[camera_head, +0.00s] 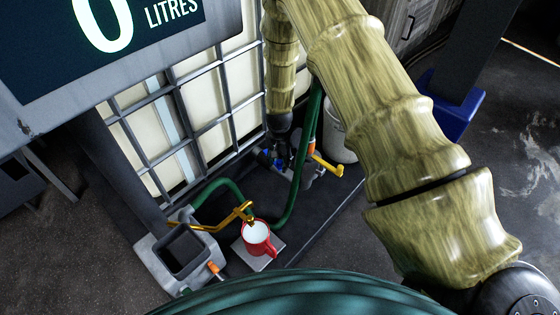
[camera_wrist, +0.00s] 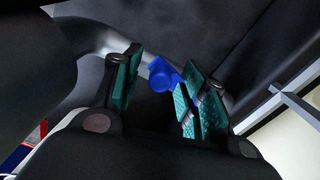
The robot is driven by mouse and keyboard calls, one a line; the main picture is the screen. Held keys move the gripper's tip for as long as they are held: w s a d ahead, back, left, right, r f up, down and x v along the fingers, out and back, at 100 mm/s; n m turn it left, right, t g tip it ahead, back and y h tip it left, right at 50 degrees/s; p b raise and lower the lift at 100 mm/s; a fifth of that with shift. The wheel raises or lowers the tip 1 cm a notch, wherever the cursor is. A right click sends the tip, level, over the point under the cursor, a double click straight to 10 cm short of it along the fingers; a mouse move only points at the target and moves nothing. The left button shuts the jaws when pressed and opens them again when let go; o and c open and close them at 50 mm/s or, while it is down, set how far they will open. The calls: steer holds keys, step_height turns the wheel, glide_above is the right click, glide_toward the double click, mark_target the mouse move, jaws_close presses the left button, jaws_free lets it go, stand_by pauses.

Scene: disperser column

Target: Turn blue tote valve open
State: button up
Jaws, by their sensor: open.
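The blue tote valve (camera_wrist: 160,76) shows in the wrist view as a blue round end with a blue arm beside it, in the gap between my fingers and beyond them. In the head view a small blue part (camera_head: 264,158) shows low at the caged tote (camera_head: 205,97), next to my gripper (camera_head: 284,150). My gripper also shows in the wrist view (camera_wrist: 160,85), open, with a teal pad on each side and nothing held. Whether the fingers touch the valve, I cannot tell. In the head view my wrist hides part of the valve area.
A yellow handle (camera_head: 327,167) and a green hose (camera_head: 298,165) are close by on the right. A red mug (camera_head: 257,240) stands under a yellow tap (camera_head: 240,212) in front. A pale bucket (camera_head: 340,130) is behind my arm.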

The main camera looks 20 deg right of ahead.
step_height(320, 180, up, 12)
stand_by(0.7)
steer(key=shift+c, duration=0.4)
